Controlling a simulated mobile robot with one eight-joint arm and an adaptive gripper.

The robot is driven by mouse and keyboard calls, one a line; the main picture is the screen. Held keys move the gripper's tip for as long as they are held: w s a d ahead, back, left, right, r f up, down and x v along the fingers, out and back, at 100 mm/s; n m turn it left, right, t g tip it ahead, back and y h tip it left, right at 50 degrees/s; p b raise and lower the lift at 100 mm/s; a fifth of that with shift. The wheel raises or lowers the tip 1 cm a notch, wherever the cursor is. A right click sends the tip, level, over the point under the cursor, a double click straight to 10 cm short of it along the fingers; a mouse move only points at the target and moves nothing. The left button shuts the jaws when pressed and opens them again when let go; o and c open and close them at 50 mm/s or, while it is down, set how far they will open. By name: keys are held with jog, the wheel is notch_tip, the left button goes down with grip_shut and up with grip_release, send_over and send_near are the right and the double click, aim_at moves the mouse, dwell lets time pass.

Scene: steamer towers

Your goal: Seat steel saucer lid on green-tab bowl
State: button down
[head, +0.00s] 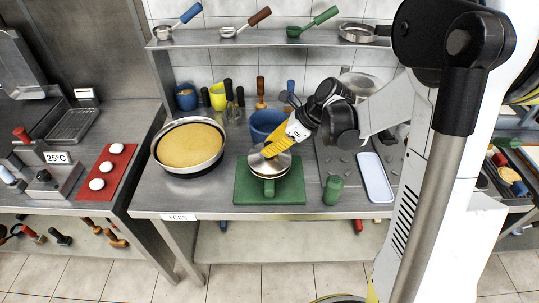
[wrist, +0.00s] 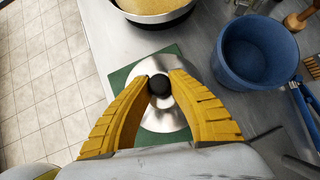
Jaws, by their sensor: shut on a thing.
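The steel saucer lid (head: 259,164) is a shiny disc with a round black knob (wrist: 159,84). My gripper (head: 272,150), with yellow fingers, is shut on that knob from both sides, as the wrist view shows. In the head view the lid looks tilted and sits over a bowl with a pale rim (head: 285,177) and a green tab (head: 269,187) facing front. The lid hides most of the bowl; I cannot tell whether it touches the rim all round. The bowl stands on a green mat (head: 243,190).
A large pan with a yellow filling (head: 190,145) stands left of the mat. A blue pot (wrist: 255,57) stands just behind the mat. A green canister (head: 333,190) and a white-blue tray (head: 375,178) are at the right. Counter around the mat's front is clear.

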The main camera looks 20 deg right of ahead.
jog(key=shift+f, duration=0.25)
jog(key=shift+f+b, duration=0.4)
jog(key=shift+b, duration=0.15)
jog(key=shift+f, duration=0.25)
dwell(0.4)
jog(key=c, duration=1.2)
grip_release()
